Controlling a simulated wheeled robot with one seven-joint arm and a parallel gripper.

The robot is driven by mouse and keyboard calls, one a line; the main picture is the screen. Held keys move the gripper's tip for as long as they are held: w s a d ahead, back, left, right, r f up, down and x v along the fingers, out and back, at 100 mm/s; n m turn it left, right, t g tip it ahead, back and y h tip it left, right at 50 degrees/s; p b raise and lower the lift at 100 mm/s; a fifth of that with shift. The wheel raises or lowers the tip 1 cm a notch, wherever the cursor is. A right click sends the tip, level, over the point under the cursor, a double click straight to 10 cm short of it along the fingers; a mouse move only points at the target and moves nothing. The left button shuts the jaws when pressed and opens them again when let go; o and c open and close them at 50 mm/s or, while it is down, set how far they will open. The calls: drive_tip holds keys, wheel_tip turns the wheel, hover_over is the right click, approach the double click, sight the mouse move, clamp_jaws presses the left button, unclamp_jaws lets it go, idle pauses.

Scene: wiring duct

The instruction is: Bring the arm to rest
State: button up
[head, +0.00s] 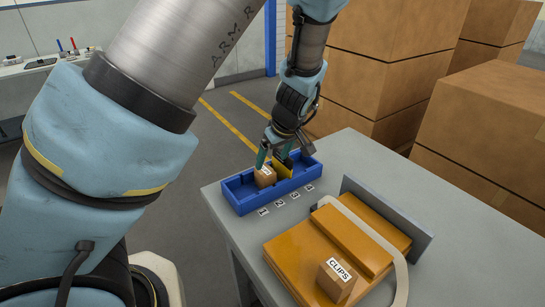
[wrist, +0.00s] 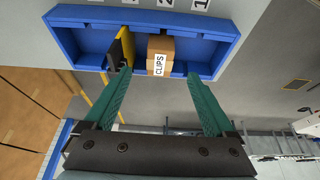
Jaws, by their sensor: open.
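My gripper (head: 273,160) is open over the blue duct (head: 240,207) on the grey table. In the wrist view its two green fingers (wrist: 159,77) are spread wide, with nothing gripped between them. A small brown box labelled CLIPS (head: 265,177) sits in the duct, near the printed 2; in the wrist view this box (wrist: 160,50) appears between the fingertips with a gap on each side. A yellow plate (wrist: 124,38) with a dark piece beside it stands in the duct just left of the box. My arm reaches in from the upper left of the head view.
An orange slab (head: 310,255) bears a second CLIPS box (head: 337,281) and a pale strap, with a grey upright panel (head: 395,220) behind. Printed numbers lie along the duct's near edge. Large cartons (head: 395,60) stand behind the table at right. Floor is open beyond the duct.

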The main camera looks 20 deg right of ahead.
drive_tip(key=s+a+r+m+g+b, duration=0.1)
drive_tip(key=a+r, duration=0.1)
drive_tip(key=a, duration=0.8)
drive_tip(key=s+a+r+m+g+b, duration=0.1)
drive_tip(key=a+r, duration=0.1)
drive_tip(key=a, duration=0.9)
drive_tip(key=s+a+r+m+h+b, duration=0.1)
drive_tip(key=s+a+r+b, duration=0.1)
drive_tip(key=a, duration=0.8)
drive_tip(key=shift+a+g, duration=0.3)
drive_tip(key=shift+g, duration=0.1)
